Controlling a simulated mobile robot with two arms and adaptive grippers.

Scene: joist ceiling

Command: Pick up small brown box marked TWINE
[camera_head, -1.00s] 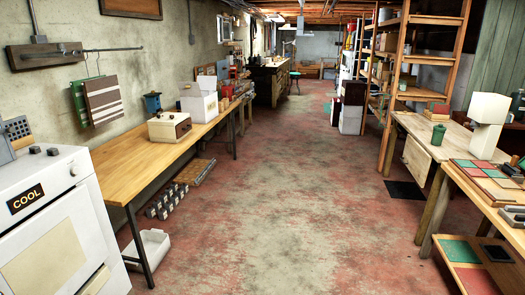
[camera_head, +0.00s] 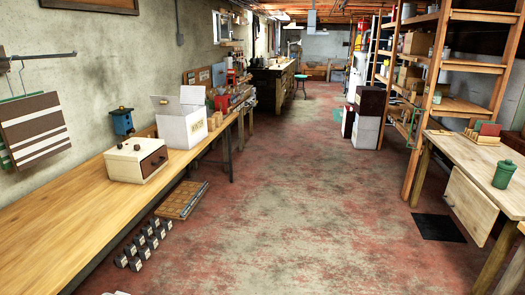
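I cannot make out a box marked TWINE in the head view. Several small brown boxes (camera_head: 417,43) stand on the wooden shelf unit at the right, with more on a lower shelf (camera_head: 409,74); any marks on them are too small to read. An open-topped white carton (camera_head: 182,129) with a small yellowish label stands on the long wooden table (camera_head: 62,217) at the left. Small brownish items (camera_head: 214,119) stand just right of the carton, too small to identify.
A cream box with a brown front (camera_head: 137,161) and a blue canister (camera_head: 122,122) stand on the left table. Dark blocks (camera_head: 147,243) and a wooden pallet (camera_head: 182,199) lie on the floor. The right workbench (camera_head: 487,172) holds a green jar (camera_head: 504,174). The central aisle (camera_head: 283,200) is clear.

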